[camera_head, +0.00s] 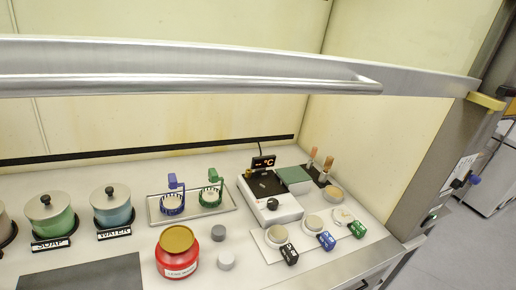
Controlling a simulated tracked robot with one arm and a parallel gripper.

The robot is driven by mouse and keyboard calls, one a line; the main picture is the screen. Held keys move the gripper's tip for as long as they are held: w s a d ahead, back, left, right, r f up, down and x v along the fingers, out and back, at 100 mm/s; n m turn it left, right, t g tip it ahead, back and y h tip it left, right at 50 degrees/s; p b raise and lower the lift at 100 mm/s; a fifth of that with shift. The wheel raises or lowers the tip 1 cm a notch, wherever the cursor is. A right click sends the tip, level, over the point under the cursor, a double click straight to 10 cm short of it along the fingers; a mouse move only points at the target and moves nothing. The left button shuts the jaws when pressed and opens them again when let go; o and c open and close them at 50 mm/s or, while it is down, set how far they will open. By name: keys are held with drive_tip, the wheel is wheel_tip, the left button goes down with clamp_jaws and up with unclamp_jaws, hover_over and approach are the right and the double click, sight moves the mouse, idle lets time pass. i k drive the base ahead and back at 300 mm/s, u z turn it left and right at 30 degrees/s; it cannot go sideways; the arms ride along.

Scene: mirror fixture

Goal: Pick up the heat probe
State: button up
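I cannot single out the heat probe with certainty. A small black display (263,162) with orange "°C" lettering stands behind a white hot plate (272,208), with a thin dark cable rising at its back. To the right, two slim upright pieces with brownish tops, a left one (312,154) and a right one (328,164), stand at a dark holder; what they are is too small to tell. My gripper is not in view.
A metal sash bar (190,82) crosses above the worktop. A green pot (50,215), a blue pot (112,206), a red jar (177,254), a tray (190,218) with blue and green holders, and a plate (269,251) with round dishes occupy the bench. A side post (440,170) bounds the right.

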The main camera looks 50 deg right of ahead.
sight(314, 149)
drive_tip(key=u, duration=1)
drive_tip(key=k, duration=2.1)
drive_tip(key=z, duration=1.65)
drive_tip(key=i, duration=1)
drive_tip(key=u, duration=0.05)
